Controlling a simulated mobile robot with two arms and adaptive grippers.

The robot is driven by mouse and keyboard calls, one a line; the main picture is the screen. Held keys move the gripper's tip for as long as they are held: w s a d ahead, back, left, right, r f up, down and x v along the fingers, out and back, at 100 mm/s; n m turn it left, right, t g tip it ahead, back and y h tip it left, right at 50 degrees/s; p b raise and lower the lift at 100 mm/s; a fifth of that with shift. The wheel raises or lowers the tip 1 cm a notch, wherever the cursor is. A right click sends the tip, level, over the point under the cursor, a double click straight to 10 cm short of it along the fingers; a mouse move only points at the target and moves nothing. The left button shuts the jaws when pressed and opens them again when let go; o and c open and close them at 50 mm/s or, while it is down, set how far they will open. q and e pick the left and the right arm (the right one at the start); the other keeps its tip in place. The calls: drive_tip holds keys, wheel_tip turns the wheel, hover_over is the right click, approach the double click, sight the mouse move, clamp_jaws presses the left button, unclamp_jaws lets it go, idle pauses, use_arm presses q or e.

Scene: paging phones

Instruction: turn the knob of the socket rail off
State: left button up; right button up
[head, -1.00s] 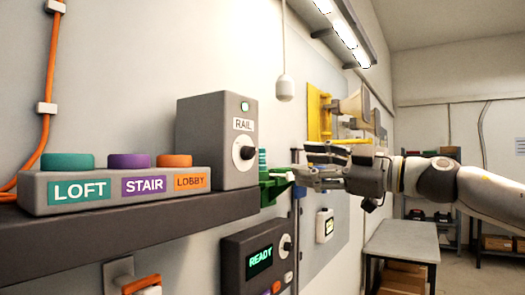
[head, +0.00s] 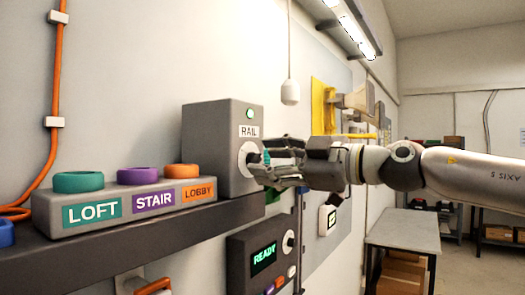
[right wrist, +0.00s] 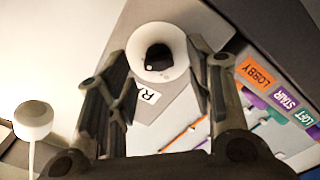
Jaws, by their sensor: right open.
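The socket rail's control is a grey box labelled RAIL (head: 222,150) on the dark shelf. A small green light (head: 249,113) glows on its face. Its round white knob (head: 243,160) with a dark centre is partly hidden by my right gripper (head: 264,163). In the right wrist view the knob (right wrist: 157,35) lies between and beyond the open fingers of the gripper (right wrist: 155,78). I see no finger closed on it; whether one touches it, I cannot tell. My left gripper is not in view.
To the left, a grey block carries LOFT, STAIR and LOBBY labels (head: 150,200) under coloured rings. Below the shelf hangs a dark READY panel (head: 262,258). A white pull-cord handle (head: 290,92) hangs above my right arm. A table (head: 405,228) stands at right.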

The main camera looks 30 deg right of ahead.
drive_tip(key=shift+p+x, duration=0.35)
drive_tip(key=shift+x, duration=0.75)
drive_tip(key=shift+d, duration=0.15)
drive_tip(key=c, duration=1)
drive_tip(key=shift+c, duration=0.2)
